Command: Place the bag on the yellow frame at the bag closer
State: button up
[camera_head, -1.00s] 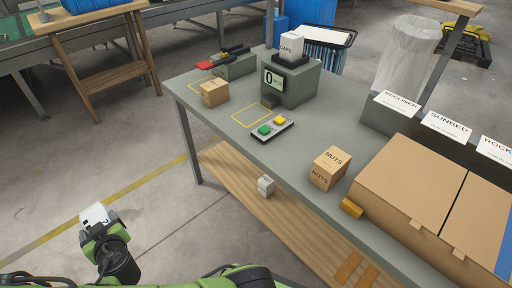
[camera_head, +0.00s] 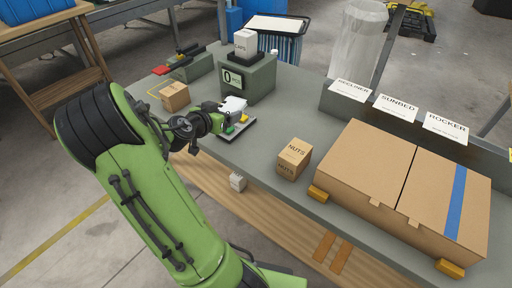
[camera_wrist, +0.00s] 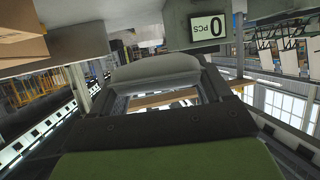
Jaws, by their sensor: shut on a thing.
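My gripper (camera_head: 226,112) is shut on a small white bag (camera_head: 236,103) and holds it over the table by the green and yellow button pad. In the wrist view the bag (camera_wrist: 158,70) shows pale grey between the fingers. The bag closer seems to be the grey device with a red lever (camera_head: 179,66) at the table's far left. A yellow frame (camera_head: 152,93) is marked on the table in front of it, partly hidden by a small carton. A second yellow frame by the counter is hidden behind my gripper.
The small carton (camera_head: 174,97) stands beside the marked frame. A grey counter (camera_head: 248,80) reading 0 PCS carries a white caps box (camera_head: 245,44). The button pad (camera_head: 238,127) lies under my gripper. A nuts carton (camera_head: 293,159) and a large cardboard box (camera_head: 400,190) stand to the right.

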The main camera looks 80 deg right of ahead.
aim_at(255, 154)
jog(key=s+d+r+m+g+y, duration=0.1)
jog(key=s+d+r+m+g, duration=0.15)
jog(key=s, duration=0.65)
notch_tip(255, 154, down, 18)
jog(key=b, duration=0.6)
jog(key=shift+w+a+f, duration=0.1)
jog(key=shift+a, duration=0.05)
jog(key=o, duration=1.1)
jog(key=shift+r+p, duration=0.3)
jog(key=shift+p, duration=0.4)
jog(key=v, duration=0.5)
jog(key=p+v, duration=0.1)
jog(key=v, duration=0.9)
jog(key=shift+w+a+f, duration=0.15)
jog(key=shift+w+a, duration=0.05)
jog(key=shift+a, duration=0.15)
